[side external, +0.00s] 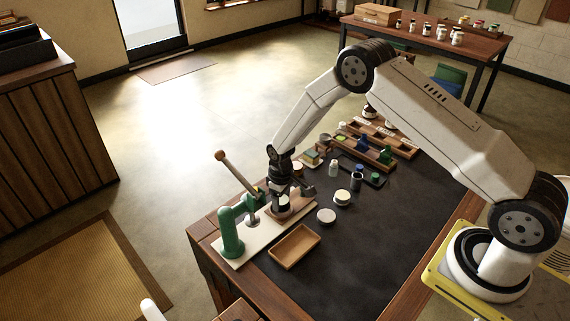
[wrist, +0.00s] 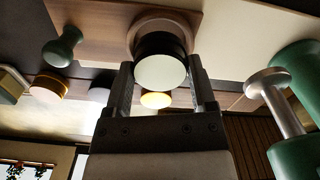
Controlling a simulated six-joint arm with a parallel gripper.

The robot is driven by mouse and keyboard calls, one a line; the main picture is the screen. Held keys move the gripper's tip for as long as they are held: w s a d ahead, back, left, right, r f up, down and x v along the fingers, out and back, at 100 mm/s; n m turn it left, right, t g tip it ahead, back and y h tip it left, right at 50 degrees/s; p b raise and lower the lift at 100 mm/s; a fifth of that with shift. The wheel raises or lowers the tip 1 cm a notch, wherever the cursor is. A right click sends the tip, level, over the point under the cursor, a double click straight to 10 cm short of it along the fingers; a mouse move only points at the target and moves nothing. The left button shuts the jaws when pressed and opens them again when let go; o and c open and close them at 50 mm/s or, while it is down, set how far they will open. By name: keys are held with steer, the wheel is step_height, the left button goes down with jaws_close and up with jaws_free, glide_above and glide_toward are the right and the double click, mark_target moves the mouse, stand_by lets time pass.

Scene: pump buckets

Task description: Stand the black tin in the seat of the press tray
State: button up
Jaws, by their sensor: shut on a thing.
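The black tin (wrist: 160,68) has a black side and a pale round top. My gripper (wrist: 161,78) is shut on it, one finger on each side. In the side view, my gripper (side external: 281,190) points down with the tin (side external: 283,201) low over the press tray (side external: 298,208). The wooden press tray (wrist: 105,22) has a round brown seat (wrist: 152,24), which shows directly beyond the tin in the wrist view. I cannot tell whether the tin's base touches the seat.
The green press (side external: 232,232) with its wooden-handled lever (side external: 234,168) stands left of my gripper on a pale base. Its silver plunger (wrist: 272,85) is close by. An empty wooden tray (side external: 294,247) lies in front. Several jars and tins stand to the right on the dark mat.

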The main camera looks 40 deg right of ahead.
steer(key=shift+f, duration=0.95)
stand_by(1.0)
steer(key=o, duration=1.1)
steer(key=shift+r, duration=0.1)
steer(key=shift+r, duration=3.4)
steer(key=shift+s+r, duration=0.1)
steer(key=shift+s+r, duration=0.1)
steer(key=shift+r, duration=0.2)
steer(key=s+r+m+t, duration=0.1)
steer(key=s+r, duration=0.4)
steer(key=s, duration=0.2)
steer(key=s+r+m, duration=0.1)
steer(key=s+r, duration=0.4)
steer(key=s, duration=0.2)
steer(key=s+r+m+t, duration=0.1)
steer(key=s+r, duration=0.4)
steer(key=s, duration=0.2)
steer(key=shift+s+a+r+t, duration=0.25)
steer(key=shift+t, duration=0.05)
